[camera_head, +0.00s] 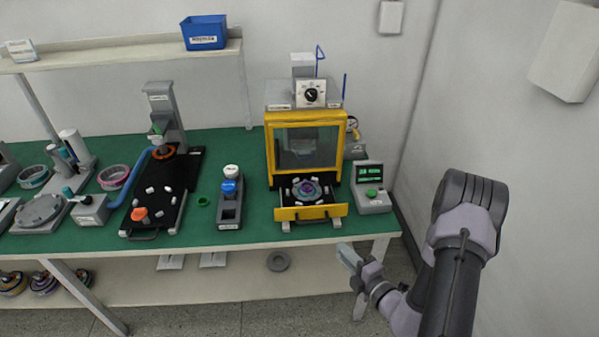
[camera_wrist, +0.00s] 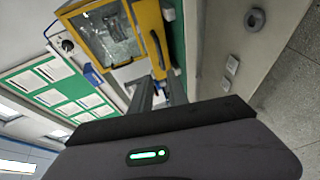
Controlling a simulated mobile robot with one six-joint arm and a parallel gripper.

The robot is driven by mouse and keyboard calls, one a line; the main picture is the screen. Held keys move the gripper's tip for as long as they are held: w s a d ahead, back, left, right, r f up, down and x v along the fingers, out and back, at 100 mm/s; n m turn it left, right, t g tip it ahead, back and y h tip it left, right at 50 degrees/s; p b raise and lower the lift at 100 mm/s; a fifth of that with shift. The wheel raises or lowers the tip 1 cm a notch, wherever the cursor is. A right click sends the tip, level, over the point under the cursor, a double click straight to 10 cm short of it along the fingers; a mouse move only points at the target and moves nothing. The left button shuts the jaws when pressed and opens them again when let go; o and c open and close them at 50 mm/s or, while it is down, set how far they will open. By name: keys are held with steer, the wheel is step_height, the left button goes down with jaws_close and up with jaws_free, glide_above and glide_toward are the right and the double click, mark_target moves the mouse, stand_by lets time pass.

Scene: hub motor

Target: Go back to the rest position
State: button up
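My arm comes in at the lower right of the head view. My gripper (camera_head: 350,260) is in front of the bench's right front corner, at about the height of the table edge and clear of it. In the wrist view, my gripper's two fingers (camera_wrist: 158,88) stand a little apart, with nothing seen held between them. The yellow-framed press machine (camera_head: 270,150) is on the bench, and it also shows in the wrist view (camera_wrist: 150,25). Its front tray (camera_head: 310,213) is pulled out, with a round hub part (camera_head: 307,190) in it.
A control box with a green button (camera_head: 372,195) stands right of the machine. The green bench top (camera_head: 255,225) also holds a black fixture plate (camera_head: 165,200) and a bottle rack (camera_head: 229,208). A lower shelf (camera_head: 220,285) runs below. A wall (camera_head: 500,90) closes the right side.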

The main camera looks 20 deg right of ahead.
steer(key=s+a+r+n+g+y+b, duration=0.1)
steer(key=s+a+r+n+g+y, duration=0.2)
steer(key=a+r+n+g+y, duration=1.15)
steer(key=s+a+r+n+h+b, duration=0.1)
steer(key=s+a+r+n+h, duration=0.35)
steer(key=n, duration=0.55)
steer(key=s+a+r+n+h, duration=0.2)
steer(key=s+a+n+h, duration=0.2)
steer(key=s+a+n, duration=0.45)
steer(key=s+d+r+n+t+h, duration=0.2)
steer(key=d+n+h, duration=0.1)
steer(key=n, duration=0.4)
steer(key=s+d+r+n+t+h+b, duration=0.1)
steer(key=s+d+r+n+t+h, duration=0.1)
steer(key=d+n, duration=0.4)
steer(key=r+n+h, duration=0.1)
steer(key=n+h, duration=0.1)
steer(key=shift+n+t, duration=0.3)
steer(key=shift+t, duration=0.05)
